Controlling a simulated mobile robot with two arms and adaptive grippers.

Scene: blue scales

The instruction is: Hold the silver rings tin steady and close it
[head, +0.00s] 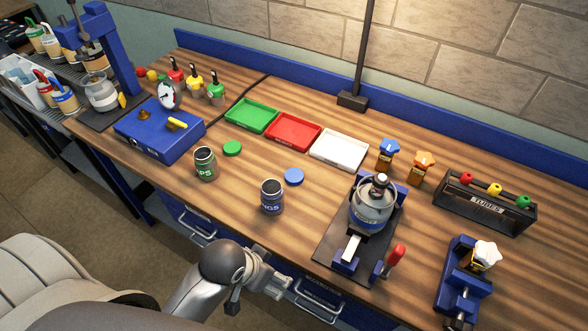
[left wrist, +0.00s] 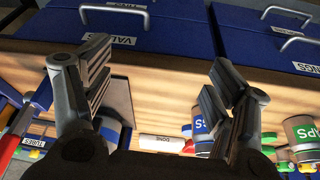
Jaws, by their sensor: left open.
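The silver rings tin (head: 271,197) with a blue label stands upright and open on the bench near its front edge. Its inside looks dark. A round blue lid (head: 293,177) lies flat on the bench just behind and right of it, apart from it. My left gripper (head: 272,281) is open and empty, in front of the bench edge and apart from the tin. In the left wrist view its two fingers (left wrist: 165,95) are spread, with drawer fronts and the bench edge beyond. The tin there is partly hidden by the right finger. My right gripper is not in view.
A similar open caps tin (head: 205,164) stands to the left, with a green lid (head: 232,148) behind it. Green, red and white trays (head: 338,150) lie behind. A clamp fixture (head: 372,205) holding a canister stands to the right. Drawer handles (head: 318,302) stick out below the bench edge.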

